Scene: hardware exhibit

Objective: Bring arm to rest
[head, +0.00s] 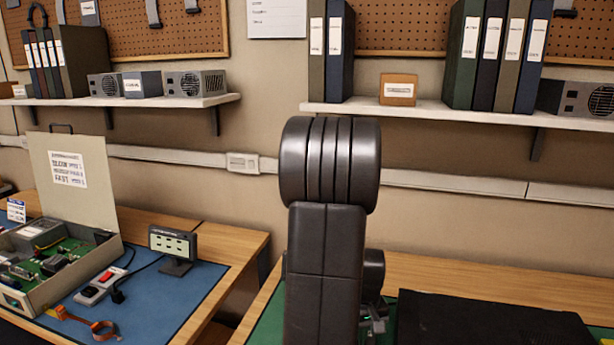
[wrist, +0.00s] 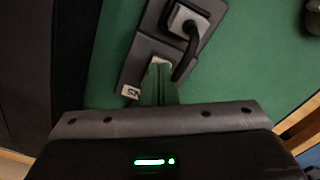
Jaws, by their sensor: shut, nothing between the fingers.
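My arm (head: 325,260) stands upright in the middle of the head view, its dark links hiding part of the bench behind. My gripper shows in the wrist view (wrist: 158,80) as two narrow fingers close together, shut and empty. The fingertips overlap the near end of a grey power strip (wrist: 138,72) lying on a green mat (wrist: 240,70). I cannot tell whether they touch it. A plug (wrist: 183,20) with a black cable sits in the strip just beyond the fingers.
On the left bench, a blue mat (head: 205,283) holds an open equipment case (head: 45,293), a small display (head: 173,245) and a switched strip (head: 100,285). A black flat object (head: 490,322) lies at the lower right. Shelves (head: 440,108) with binders hang on the wall behind.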

